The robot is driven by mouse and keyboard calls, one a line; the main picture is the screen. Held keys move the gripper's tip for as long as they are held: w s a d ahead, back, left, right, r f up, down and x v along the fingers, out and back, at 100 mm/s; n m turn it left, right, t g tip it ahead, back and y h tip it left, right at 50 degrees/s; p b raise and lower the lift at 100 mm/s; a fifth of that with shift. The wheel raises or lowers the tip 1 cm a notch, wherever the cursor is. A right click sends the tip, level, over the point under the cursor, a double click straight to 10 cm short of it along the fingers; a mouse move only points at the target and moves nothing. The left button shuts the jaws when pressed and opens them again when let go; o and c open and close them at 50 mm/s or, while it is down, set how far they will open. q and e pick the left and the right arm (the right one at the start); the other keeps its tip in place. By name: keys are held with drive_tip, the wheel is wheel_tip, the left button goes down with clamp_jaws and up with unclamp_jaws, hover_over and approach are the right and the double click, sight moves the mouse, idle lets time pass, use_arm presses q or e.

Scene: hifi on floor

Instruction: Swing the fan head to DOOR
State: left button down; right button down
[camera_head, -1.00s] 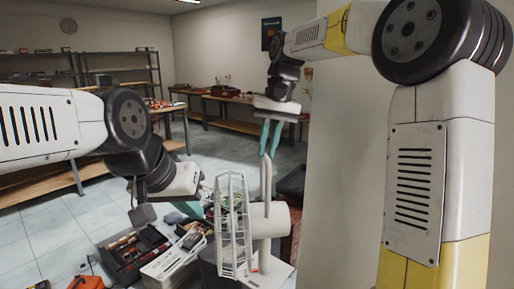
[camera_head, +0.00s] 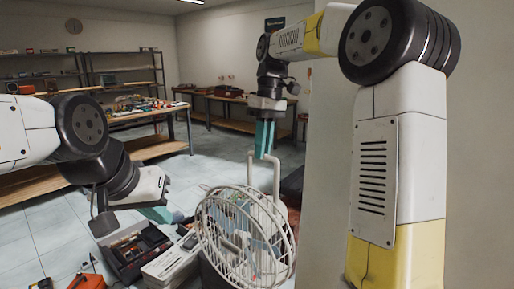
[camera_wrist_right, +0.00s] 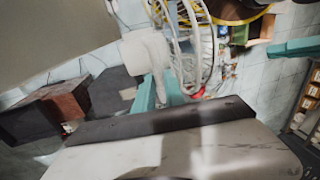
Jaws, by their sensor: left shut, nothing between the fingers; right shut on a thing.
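The white fan head (camera_head: 246,236) has a round wire cage, now turned mostly toward the head camera and slightly to the right. A white handle (camera_head: 275,172) rises above the cage. My right gripper (camera_head: 264,152) points down from above and is shut on this handle. The right wrist view shows the fan's white motor housing (camera_wrist_right: 145,52) and part of the cage (camera_wrist_right: 193,45) beyond the teal fingers. My left gripper (camera_head: 160,214) is shut and empty, left of the cage and apart from it. The fan's base is mostly hidden behind the cage. No DOOR marking is readable.
A dark tool case (camera_head: 138,250), a light box (camera_head: 172,262) and an orange item (camera_head: 88,282) lie on the floor left of the fan. A pale wall (camera_head: 325,190) stands close on the right. Workbenches and shelves line the back.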

drive_tip(key=shift+r+n, duration=0.1)
drive_tip(key=shift+n, duration=0.3)
drive_tip(key=c, duration=1.4)
unclamp_jaws()
wheel_tip(320, 180, up, 8)
drive_tip(key=w, duration=0.1)
drive_tip(key=shift+w+d+f, duration=0.15)
drive_tip(key=shift+d+f, duration=0.05)
drive_tip(key=shift+d, duration=0.25)
